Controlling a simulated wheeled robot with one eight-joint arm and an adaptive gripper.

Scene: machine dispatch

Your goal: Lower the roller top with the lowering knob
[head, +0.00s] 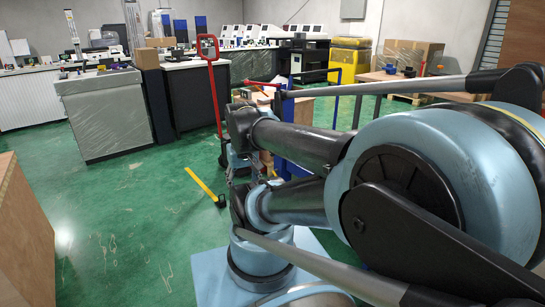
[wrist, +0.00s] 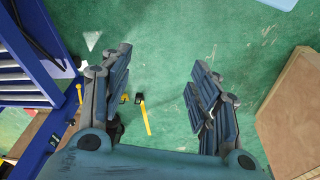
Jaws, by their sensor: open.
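A dark bent rod (wrist: 45,38) is by this frame. In the head view, blue framework (head: 301,110) shows behind my arm, which hides much of it. I cannot make out the lowering knob in either view.
A red post stand (head: 214,95) stands behind the arm.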

